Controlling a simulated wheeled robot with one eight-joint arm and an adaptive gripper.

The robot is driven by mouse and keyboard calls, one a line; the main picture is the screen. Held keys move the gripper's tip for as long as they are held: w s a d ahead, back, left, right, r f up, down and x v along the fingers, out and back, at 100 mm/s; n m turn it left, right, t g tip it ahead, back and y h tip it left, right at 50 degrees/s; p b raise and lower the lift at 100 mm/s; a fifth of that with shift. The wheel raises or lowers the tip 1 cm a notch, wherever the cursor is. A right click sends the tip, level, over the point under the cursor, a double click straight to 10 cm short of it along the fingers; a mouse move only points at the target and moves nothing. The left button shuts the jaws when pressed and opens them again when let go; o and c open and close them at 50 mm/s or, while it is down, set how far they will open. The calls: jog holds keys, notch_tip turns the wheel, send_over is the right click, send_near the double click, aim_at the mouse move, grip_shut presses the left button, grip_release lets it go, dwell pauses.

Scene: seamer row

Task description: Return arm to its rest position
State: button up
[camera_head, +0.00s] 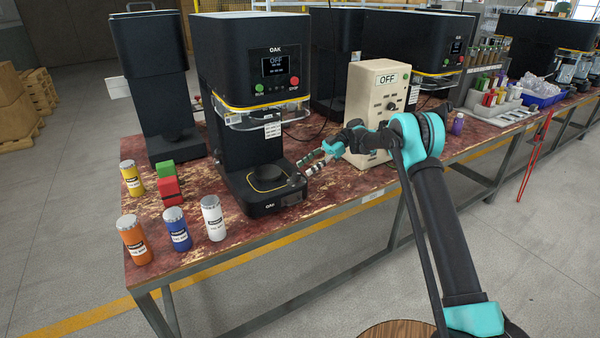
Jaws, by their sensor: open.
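My arm, black with teal joints, rises from the lower right and reaches left over the bench edge. My gripper (312,162) is at its end, with its dark, light-banded fingers apart and nothing visible between them. It is just right of the round base plate of the black OAK seamer (250,60), near the bench's front edge. The seamer's screen reads OFF, and its plate (267,178) carries no can. I cannot tell whether the fingertips touch the seamer base.
A beige control box (377,85) reading OFF stands close behind my gripper. Open floor lies in front.

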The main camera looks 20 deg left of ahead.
jog(key=shift+v, duration=1)
jog(key=s+d+r+m+t+h, duration=0.1)
jog(key=s+d+r+m+t, duration=0.15)
jog(key=d+m, duration=0.35)
jog(key=s+d+r+m+t, duration=0.1)
jog(key=s+d+m+t, duration=0.2)
jog(key=d, duration=0.5)
jog(key=s+d+r+m+t+h, duration=0.1)
jog(key=s+d+m+t, duration=0.1)
jog(key=d+m, duration=0.4)
jog(key=s+d+f+m+t+h, duration=0.3)
jog(key=s+d+m, duration=0.3)
jog(key=s+d, duration=0.7)
jog(key=s+d+f+m+t+h, duration=0.3)
jog(key=s+d+f+m+t, duration=0.1)
jog(key=s+d, duration=0.9)
jog(key=d+f+m, duration=0.1)
jog(key=m, duration=0.1)
jog(key=shift+f+m+h, duration=0.25)
jog(key=shift+m+h, duration=0.15)
jog(key=shift+s, duration=0.1)
